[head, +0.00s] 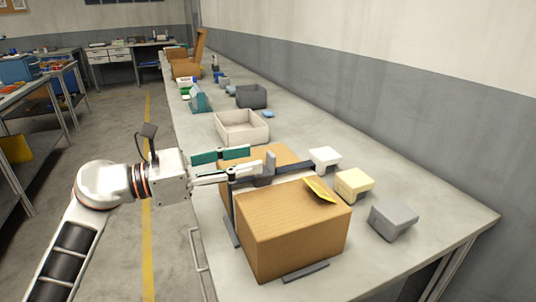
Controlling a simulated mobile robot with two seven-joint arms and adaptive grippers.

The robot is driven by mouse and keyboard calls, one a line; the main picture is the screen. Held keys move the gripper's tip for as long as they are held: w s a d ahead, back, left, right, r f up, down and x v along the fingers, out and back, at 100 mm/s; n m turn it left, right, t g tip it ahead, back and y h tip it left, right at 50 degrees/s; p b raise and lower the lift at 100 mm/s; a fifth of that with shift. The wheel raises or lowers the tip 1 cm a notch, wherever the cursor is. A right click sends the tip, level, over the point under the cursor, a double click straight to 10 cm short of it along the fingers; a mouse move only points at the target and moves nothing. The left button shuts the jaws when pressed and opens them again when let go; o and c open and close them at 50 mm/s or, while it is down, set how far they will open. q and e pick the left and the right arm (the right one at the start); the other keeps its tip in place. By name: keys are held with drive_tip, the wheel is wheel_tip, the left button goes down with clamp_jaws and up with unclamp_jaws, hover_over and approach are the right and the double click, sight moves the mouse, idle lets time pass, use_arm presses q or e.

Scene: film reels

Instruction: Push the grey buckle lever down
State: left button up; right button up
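The grey buckle lever (269,166) stands up from the strap at the top of the box. My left gripper (256,164) reaches in from the left, level with the box top. Its fingers show a gap between them, with the tips close to the lever; I cannot tell whether they touch it. The lever's base is partly hidden. My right gripper is not in view.
White (324,158), yellow (353,184) and grey (393,219) blocks stand right of the box. A yellow tag (320,190) lies on its top. An open pale tray (241,126) and a dark bin (251,96) stand behind. The bench's right front corner is clear.

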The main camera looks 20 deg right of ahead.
sight(269, 154)
use_arm(q)
drive_tip(key=d, duration=0.6)
drive_tip(key=shift+w, duration=0.1)
clamp_jaws()
